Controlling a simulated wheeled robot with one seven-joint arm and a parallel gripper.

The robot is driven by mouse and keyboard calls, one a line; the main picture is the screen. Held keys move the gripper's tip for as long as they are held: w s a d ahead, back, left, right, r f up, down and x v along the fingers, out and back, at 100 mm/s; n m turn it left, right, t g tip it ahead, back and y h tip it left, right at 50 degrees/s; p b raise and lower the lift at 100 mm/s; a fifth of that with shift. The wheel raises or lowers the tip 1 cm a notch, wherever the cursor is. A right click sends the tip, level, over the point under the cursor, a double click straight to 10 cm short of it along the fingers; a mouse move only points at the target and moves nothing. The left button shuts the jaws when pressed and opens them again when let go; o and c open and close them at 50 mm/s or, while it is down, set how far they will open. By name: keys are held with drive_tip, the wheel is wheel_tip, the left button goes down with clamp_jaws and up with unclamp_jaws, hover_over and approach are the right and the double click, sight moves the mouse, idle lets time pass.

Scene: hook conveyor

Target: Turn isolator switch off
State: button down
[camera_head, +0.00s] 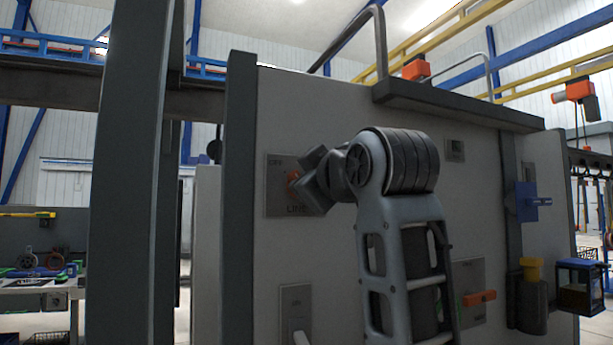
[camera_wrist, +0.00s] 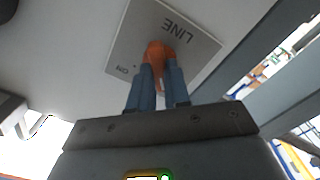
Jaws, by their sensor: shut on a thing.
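The isolator switch's orange handle (camera_head: 293,183) sits on a grey plate (camera_head: 278,208) marked LINE, on the upper left of the pale cabinet face. In the wrist view the orange handle (camera_wrist: 159,50) is between the two blue fingers of my gripper (camera_wrist: 160,68), which is shut on it. The wrist view also shows the plate (camera_wrist: 200,47) with LINE and ON lettering. In the head view my gripper (camera_head: 312,182) reaches the plate from the right and hides part of it. The handle's exact angle is hard to tell.
Another orange handle (camera_head: 480,298) is on a lower right plate, and a light lever (camera_head: 300,338) is at lower left. A dark ledge (camera_head: 455,104) juts out above. A blue fitting (camera_head: 530,202) and a blue lantern-like box (camera_head: 582,285) stand at the right.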

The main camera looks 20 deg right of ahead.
drive_tip(key=shift+n, duration=0.6)
drive_tip(key=c, duration=1.1)
unclamp_jaws()
drive_tip(key=shift+s+b, duration=0.4)
drive_tip(key=shift+s, duration=3.55)
